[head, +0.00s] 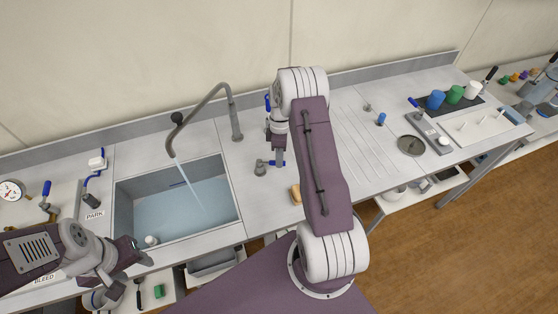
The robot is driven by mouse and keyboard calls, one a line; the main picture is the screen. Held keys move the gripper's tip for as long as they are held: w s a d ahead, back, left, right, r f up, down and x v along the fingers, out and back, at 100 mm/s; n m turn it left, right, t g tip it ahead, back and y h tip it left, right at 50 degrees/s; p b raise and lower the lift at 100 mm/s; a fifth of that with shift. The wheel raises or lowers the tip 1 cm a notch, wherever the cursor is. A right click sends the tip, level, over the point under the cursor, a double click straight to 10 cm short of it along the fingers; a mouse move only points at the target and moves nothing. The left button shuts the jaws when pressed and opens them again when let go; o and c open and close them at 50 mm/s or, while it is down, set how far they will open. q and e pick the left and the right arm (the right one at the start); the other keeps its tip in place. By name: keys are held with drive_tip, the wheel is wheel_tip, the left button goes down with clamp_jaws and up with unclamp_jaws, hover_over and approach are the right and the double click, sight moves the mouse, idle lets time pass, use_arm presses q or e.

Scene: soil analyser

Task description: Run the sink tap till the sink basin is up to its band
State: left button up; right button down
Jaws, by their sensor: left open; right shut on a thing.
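The sink basin (126,212) is set in the counter at left and holds pale blue water (185,208). The curved grey sink tap (225,92) stands behind its right corner, and a stream runs from its spout into the water. A short dark mark shows on the basin's back wall near the water; I cannot tell whether it is the band. My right gripper (279,163) points down right of the basin, shut on the blue lever (271,162) of a small grey valve (260,169). My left gripper (145,257) is open and empty by the basin's front left corner.
A white plug-like thing (151,240) sits at the basin's front edge. A tan block (296,193) lies near the valve. A PARK label (95,214), blue-handled valves and a gauge (11,190) are at left. Ribbed drainer and cups stand at right.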

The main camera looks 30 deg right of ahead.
drive_tip(key=shift+w+d+r, duration=0.1)
drive_tip(key=shift+w, duration=0.05)
idle(0.3)
drive_tip(key=c, duration=1.3)
unclamp_jaws()
drive_tip(key=shift+c, duration=0.2)
wheel_tip(320, 180, up, 9)
drive_tip(key=w+d+b, duration=0.1)
drive_tip(key=shift+w+b, duration=0.15)
drive_tip(key=shift+b, duration=0.25)
drive_tip(key=shift+a, duration=0.1)
